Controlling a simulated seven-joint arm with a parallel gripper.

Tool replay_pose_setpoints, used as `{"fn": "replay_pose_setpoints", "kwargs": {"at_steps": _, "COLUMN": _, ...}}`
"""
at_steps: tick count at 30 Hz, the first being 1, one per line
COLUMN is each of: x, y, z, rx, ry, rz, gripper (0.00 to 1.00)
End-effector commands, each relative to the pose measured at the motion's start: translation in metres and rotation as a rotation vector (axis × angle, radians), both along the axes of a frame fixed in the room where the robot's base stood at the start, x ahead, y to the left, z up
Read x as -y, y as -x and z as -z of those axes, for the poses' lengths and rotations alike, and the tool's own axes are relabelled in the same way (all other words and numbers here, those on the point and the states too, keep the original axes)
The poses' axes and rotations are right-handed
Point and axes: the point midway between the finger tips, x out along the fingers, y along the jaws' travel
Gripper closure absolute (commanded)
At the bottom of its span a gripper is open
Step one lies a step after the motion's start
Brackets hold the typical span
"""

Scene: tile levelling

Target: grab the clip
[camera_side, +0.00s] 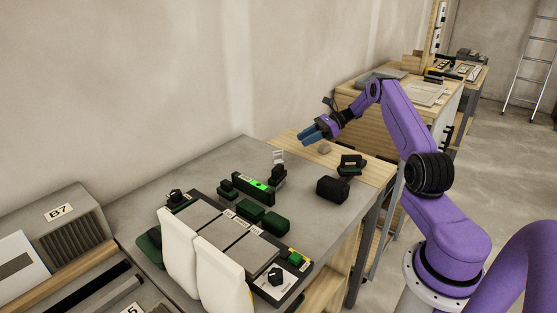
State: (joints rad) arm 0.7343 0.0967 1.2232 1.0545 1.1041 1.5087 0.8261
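A small pale slotted piece that looks like the clip (279,157) stands upright in a black holder (277,175) near the back of the grey worktable. My gripper (306,134) has blue fingers and is above and to the right of the clip, apart from it. The fingers point left and nothing shows between them. They overlap in this view, so their opening is unclear.
Grey tiles (217,231) lie on a dark tray, with two tall white rounded pieces in front (218,277). A green-lit level (253,186), green blocks (263,219) and a black block (332,189) stand nearby.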

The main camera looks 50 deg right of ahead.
Motion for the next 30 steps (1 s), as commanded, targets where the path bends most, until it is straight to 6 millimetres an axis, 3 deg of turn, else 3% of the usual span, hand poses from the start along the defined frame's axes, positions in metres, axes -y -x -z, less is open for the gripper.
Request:
{"fn": "replay_pose_setpoints", "kwargs": {"at_steps": 9, "x": -0.039, "y": -0.025, "z": 0.019, "rx": -0.001, "ry": 0.001, "rz": -0.001, "gripper": 0.65}}
{"fn": "replay_pose_setpoints", "kwargs": {"at_steps": 17, "x": -0.048, "y": -0.032, "z": 0.025, "rx": -0.001, "ry": 0.001, "rz": 0.0, "gripper": 0.65}}
{"fn": "replay_pose_setpoints", "kwargs": {"at_steps": 30, "x": -0.081, "y": -0.061, "z": 0.042, "rx": 0.0, "ry": 0.001, "rz": 0.001, "gripper": 0.65}}
